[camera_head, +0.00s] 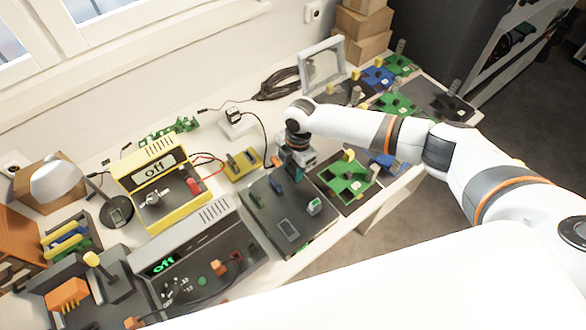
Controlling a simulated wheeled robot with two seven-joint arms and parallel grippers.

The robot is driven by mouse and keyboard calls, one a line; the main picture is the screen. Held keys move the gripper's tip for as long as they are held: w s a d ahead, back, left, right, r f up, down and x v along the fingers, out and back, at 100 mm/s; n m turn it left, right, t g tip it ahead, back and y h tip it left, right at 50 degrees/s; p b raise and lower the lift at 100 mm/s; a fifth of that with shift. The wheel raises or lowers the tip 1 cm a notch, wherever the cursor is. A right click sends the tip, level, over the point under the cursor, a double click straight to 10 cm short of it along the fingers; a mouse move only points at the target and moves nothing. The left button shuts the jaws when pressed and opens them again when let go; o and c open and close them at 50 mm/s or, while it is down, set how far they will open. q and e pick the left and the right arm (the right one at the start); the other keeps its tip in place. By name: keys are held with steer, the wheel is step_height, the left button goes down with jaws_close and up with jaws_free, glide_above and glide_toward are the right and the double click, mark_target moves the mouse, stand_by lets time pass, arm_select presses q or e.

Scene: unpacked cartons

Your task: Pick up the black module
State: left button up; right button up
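Several modules on dark plates stand at the right of the table. A black module (452,104) sits near the far right corner, and another dark one (354,92) is partly behind my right arm, next to the grey frame. My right arm reaches in from the right across the modules. My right gripper (287,172) points down over the far edge of the dark grey panel (262,212), left of the near green module (346,181). Its fingers are small and partly hidden, so I cannot tell whether they are open or hold anything. My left gripper is out of view.
Yellow power supply (160,190), grey meter (190,265) and desk lamp (60,180) crowd the left. Green module (395,104) and blue module (378,75) are at right. Cartons (362,30) stand by the wall. A white surface covers the foreground.

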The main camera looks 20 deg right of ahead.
mark_target(293, 165)
steer(key=c, duration=0.5)
step_height(293, 165, up, 9)
steer(key=shift+f+b, duration=0.1)
steer(key=shift+b, duration=0.75)
steer(key=shift+r, duration=0.65)
